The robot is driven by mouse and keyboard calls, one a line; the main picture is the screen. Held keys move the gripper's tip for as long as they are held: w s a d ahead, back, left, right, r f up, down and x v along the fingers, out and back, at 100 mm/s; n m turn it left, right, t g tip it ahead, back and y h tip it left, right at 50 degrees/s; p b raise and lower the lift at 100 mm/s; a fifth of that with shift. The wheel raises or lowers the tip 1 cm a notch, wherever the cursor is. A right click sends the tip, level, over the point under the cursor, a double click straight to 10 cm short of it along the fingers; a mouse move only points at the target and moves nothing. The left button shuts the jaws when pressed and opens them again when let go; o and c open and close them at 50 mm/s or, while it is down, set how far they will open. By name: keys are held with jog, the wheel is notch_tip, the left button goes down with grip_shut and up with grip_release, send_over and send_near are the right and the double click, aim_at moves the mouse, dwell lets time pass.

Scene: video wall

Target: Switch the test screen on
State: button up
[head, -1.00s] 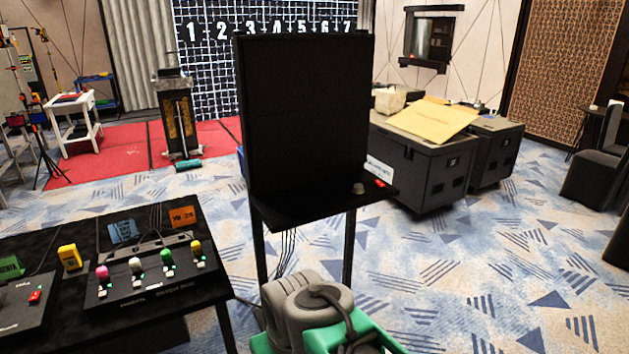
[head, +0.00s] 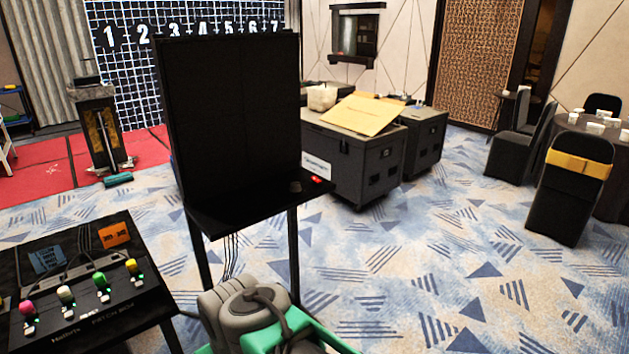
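The test screen (head: 230,110) is a tall black panel standing on a dark shelf with thin legs. Its face is fully dark. At the right end of the shelf (head: 250,206) sit a small dark knob (head: 295,187) and a small red switch or light (head: 317,179). The switch's position is too small to tell. My grey and green arm shows at the bottom, in front of the stand; my gripper is not in view.
A black table with a patch box (head: 85,298) with coloured knobs stands at the left. Dark cases (head: 350,160) stand behind the screen to the right. Open patterned carpet (head: 440,270) lies at the right, before chairs (head: 568,190) and a round table.

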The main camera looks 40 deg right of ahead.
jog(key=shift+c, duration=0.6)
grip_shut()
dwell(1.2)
